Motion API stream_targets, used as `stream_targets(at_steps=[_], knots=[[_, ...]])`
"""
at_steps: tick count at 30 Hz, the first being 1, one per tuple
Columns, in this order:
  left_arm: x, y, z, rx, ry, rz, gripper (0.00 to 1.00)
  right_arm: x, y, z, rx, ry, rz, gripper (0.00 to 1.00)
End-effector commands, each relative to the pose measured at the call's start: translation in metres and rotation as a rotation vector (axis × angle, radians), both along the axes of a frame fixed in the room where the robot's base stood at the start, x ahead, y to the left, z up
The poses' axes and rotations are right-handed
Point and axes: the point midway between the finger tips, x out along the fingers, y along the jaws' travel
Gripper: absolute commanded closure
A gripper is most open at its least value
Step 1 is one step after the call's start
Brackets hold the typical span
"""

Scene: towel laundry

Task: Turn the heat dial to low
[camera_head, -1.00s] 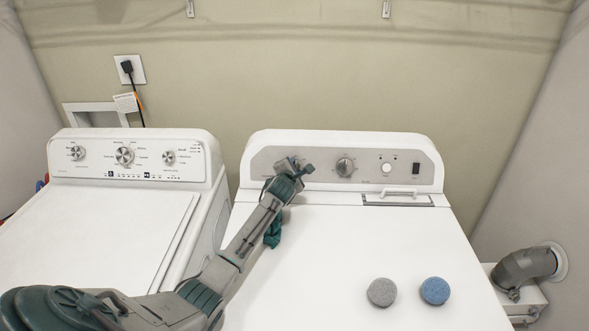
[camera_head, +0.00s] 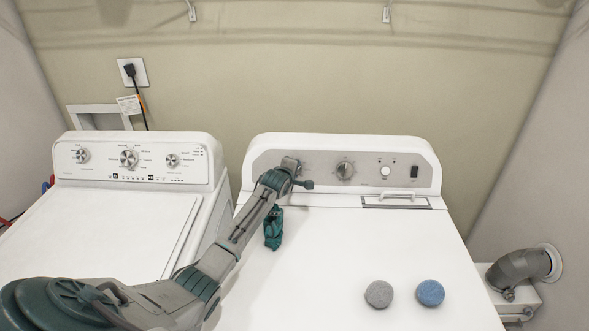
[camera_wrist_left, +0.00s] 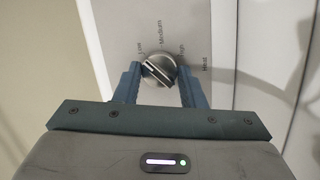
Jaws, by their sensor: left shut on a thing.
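The heat dial (camera_wrist_left: 158,70) is a round silver knob with a dark bar on a grey panel. In the left wrist view it sits between the fingers of my left gripper (camera_wrist_left: 161,76), which is shut on it. Labels Low, Medium and High curve around the dial's far side. The bar lies slantwise, its upper-left end towards the Low side; I cannot tell exactly which end is the pointer. In the head view my left gripper (camera_head: 291,167) is at the left part of the dryer's control panel (camera_head: 320,160) and hides the dial. My right gripper is not in view.
Another dial (camera_head: 345,170), a round button (camera_head: 385,170) and a black switch (camera_head: 414,172) share the panel. A washer (camera_head: 110,225) stands left.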

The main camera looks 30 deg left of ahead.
Motion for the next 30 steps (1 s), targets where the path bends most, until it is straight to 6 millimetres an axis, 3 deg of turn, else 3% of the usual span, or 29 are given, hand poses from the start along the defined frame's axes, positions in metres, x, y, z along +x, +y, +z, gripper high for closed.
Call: stream_targets(at_steps=[20,21,24,30], knots=[[-0.0004,0.0,-0.0016,0.055,0.037,-0.031,0.86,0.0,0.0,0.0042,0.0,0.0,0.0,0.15],[-0.0004,0.0,-0.0017,0.055,0.037,-0.031,0.61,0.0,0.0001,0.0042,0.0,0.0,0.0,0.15],[-0.0003,0.0,-0.0014,0.055,0.036,-0.031,0.42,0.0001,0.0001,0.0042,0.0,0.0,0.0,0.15],[0.0,0.0001,-0.0005,0.056,0.035,-0.031,0.42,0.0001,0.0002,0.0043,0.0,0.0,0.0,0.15]])
